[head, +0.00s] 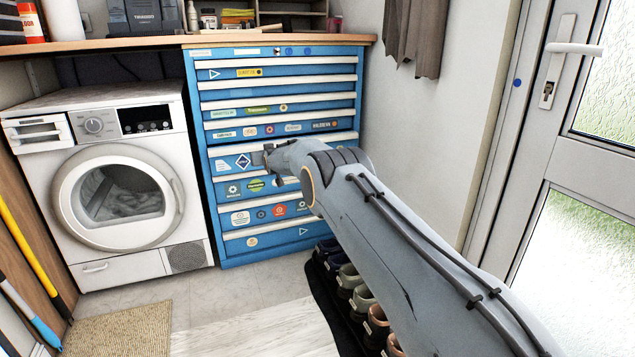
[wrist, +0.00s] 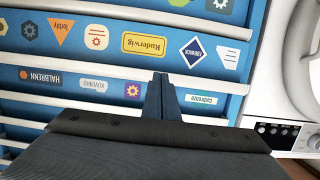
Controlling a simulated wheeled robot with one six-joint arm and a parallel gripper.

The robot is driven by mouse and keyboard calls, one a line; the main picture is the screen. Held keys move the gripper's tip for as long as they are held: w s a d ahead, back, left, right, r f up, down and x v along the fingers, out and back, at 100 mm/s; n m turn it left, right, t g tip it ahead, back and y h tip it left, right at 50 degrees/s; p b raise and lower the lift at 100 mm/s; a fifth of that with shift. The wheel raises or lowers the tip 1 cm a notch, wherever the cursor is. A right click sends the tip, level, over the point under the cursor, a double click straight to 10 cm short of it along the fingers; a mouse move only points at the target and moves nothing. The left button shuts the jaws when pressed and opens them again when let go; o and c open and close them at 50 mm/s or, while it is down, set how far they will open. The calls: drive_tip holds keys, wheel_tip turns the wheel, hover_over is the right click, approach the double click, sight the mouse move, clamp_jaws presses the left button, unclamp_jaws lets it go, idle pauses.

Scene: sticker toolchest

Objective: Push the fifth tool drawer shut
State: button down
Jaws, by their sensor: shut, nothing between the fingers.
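The blue tool chest (head: 215,120) stands under the wooden worktop, with several stacked drawers and pale handle strips. My gripper (head: 262,158) is in front of the drawer front with the dark diamond sticker (head: 243,161), which I take as the fifth drawer. My arm hides the right part of that front. In the wrist view, my gripper (wrist: 160,78) is shut and empty, its tips over the pale strip (wrist: 120,68) beside the "Ruderwig" drawer front (wrist: 118,42). I cannot tell whether the tips touch it, or how far the drawer stands out.
A white washing machine (head: 112,180) stands left of the chest. Several shoes (head: 360,298) lie on a dark mat right of the chest, under my arm. A grey door (head: 560,150) is at the right. The floor (head: 235,295) before the chest is clear.

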drive_tip(key=s+p, duration=0.2)
drive_tip(key=p, duration=0.1)
drive_tip(key=s+d+p, duration=0.1)
drive_tip(key=p, duration=0.2)
drive_tip(key=shift+s, duration=0.4)
